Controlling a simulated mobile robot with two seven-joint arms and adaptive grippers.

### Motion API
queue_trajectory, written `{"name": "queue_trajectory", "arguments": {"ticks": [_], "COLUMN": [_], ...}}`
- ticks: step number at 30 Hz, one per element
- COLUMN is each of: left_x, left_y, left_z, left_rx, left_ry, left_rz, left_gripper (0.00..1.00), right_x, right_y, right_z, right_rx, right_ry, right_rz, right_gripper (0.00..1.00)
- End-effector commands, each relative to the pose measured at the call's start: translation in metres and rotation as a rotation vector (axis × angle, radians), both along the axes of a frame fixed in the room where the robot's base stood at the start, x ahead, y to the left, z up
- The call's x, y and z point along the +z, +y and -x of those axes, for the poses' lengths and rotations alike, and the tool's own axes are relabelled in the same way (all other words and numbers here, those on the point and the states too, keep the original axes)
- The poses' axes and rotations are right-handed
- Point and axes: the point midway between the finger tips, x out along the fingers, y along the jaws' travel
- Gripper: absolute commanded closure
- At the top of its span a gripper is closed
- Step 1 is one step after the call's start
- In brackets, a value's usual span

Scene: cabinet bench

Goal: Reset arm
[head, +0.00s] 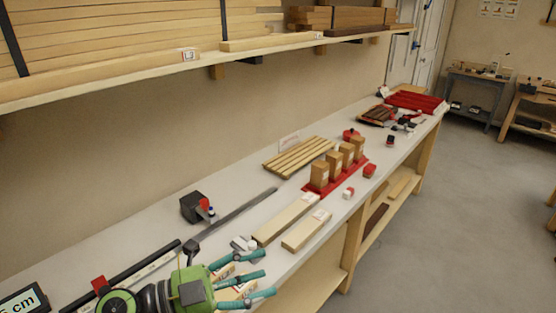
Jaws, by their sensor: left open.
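My left gripper (258,277) is at the bottom of the head view, a green body with teal fingers. Its fingers are spread apart and point right, over the front part of the bench (232,195). Pieces of light wood show behind and between the fingers, and I see nothing held. The fingers partly hide the wood, so I cannot tell if they touch it. My right gripper is not in the picture.
Two light boards (306,231) lie right of the gripper. Behind are a dark clamp bar (235,213), a black block (193,206), a slatted wooden rack (299,157) and wooden blocks on a red tray (318,189). A loaded lumber shelf (240,57) overhangs the bench.

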Motion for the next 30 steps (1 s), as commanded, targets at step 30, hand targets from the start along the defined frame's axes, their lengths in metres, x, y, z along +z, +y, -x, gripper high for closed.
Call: {"name": "queue_trajectory", "arguments": {"ticks": [30], "left_x": [-0.238], "left_y": [0.155], "left_z": [0.153], "left_rx": [1.569], "left_ry": [1.552], "left_rz": [0.094], "left_gripper": [0.41], "right_x": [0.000], "right_y": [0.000], "right_z": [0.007], "right_rx": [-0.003], "right_ry": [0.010], "right_rz": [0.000], "right_gripper": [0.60]}}
